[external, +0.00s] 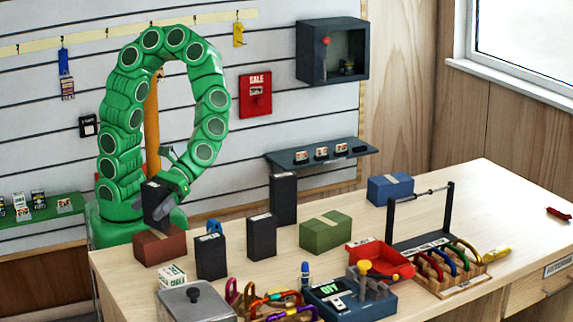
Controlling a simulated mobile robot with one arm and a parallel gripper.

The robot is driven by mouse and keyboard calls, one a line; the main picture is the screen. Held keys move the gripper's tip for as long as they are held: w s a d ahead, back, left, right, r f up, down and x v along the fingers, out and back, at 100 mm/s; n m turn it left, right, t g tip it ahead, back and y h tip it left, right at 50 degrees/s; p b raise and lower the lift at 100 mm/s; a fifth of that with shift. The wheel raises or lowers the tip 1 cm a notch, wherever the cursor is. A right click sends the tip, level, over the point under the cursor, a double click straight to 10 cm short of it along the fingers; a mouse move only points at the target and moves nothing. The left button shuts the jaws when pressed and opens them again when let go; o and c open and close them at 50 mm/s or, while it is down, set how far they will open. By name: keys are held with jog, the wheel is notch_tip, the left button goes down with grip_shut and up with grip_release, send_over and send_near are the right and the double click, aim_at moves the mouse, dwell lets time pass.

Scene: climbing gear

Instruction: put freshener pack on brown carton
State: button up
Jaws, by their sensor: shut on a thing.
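The brown carton (160,248) lies on the near left part of the wooden table, below the end of my arm. My gripper (168,201) is shut on a dark upright pack (153,199), which I take to be the freshener pack. The pack is over the carton and slightly tilted. Its lower end is at or just above the carton's top; I cannot tell whether they touch. Part of the pack is hidden by the grey gripper parts.
Dark upright boxes (211,257) (262,237) (283,199) stand to the right of the carton. A small white box (172,275) and a grey lidded box (196,303) are in front. A green carton (326,231) is farther right. Free table lies at the far right.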

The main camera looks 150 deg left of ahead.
jog(key=shift+f, duration=0.9)
jog(key=shift+f, duration=0.15)
jog(key=o, duration=1)
jog(key=shift+a, duration=0.1)
jog(key=shift+r+v, duration=0.2)
jog(key=shift+v, duration=5.75)
